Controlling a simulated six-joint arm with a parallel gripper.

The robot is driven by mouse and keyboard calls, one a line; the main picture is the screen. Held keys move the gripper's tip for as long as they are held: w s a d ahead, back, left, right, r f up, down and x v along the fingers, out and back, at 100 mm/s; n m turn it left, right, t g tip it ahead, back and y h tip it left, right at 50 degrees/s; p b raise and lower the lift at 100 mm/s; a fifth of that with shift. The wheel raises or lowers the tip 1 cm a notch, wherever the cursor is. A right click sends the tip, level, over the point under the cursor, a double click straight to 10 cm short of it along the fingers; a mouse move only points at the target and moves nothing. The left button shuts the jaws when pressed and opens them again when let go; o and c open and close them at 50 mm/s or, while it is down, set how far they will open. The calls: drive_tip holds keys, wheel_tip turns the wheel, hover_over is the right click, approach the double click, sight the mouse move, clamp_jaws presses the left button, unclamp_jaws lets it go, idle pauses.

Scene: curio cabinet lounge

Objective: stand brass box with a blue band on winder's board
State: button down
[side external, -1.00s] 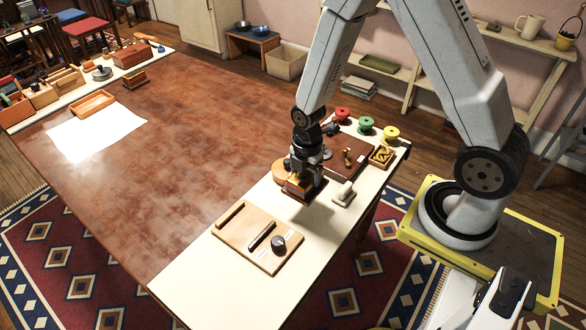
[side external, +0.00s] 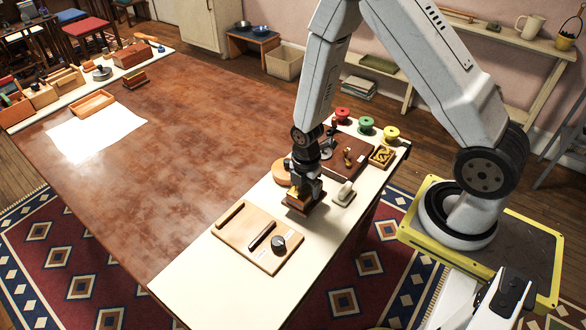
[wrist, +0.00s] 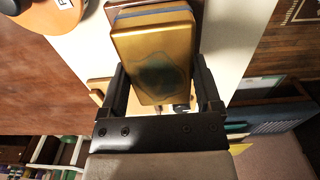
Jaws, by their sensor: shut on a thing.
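My gripper (side external: 304,186) is shut on the brass box with a blue band (side external: 297,192) over the cream strip of the table. In the wrist view the brass box (wrist: 155,60) is between my fingers, with a dark patch on its near face and a blue-grey band along its far side. A brown edge shows beyond the band. I cannot tell whether the box touches the surface below. A dark brown board (side external: 338,165) lies behind. The frames do not label which is the winder's board.
A pale block with a dark top (side external: 344,194) stands close right of my gripper. A round wooden piece (side external: 281,172) is close left. Red (side external: 342,115), green (side external: 367,125) and yellow (side external: 390,133) spools and a small tray (side external: 382,157) are behind. The front of the cream strip is clear.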

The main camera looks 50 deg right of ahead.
sight(305, 194)
drive_tip(key=shift+f, duration=1.6)
drive_tip(key=shift+f, duration=0.1)
unclamp_jaws()
drive_tip(key=shift+r, duration=6.1)
drive_tip(key=shift+r, duration=0.1)
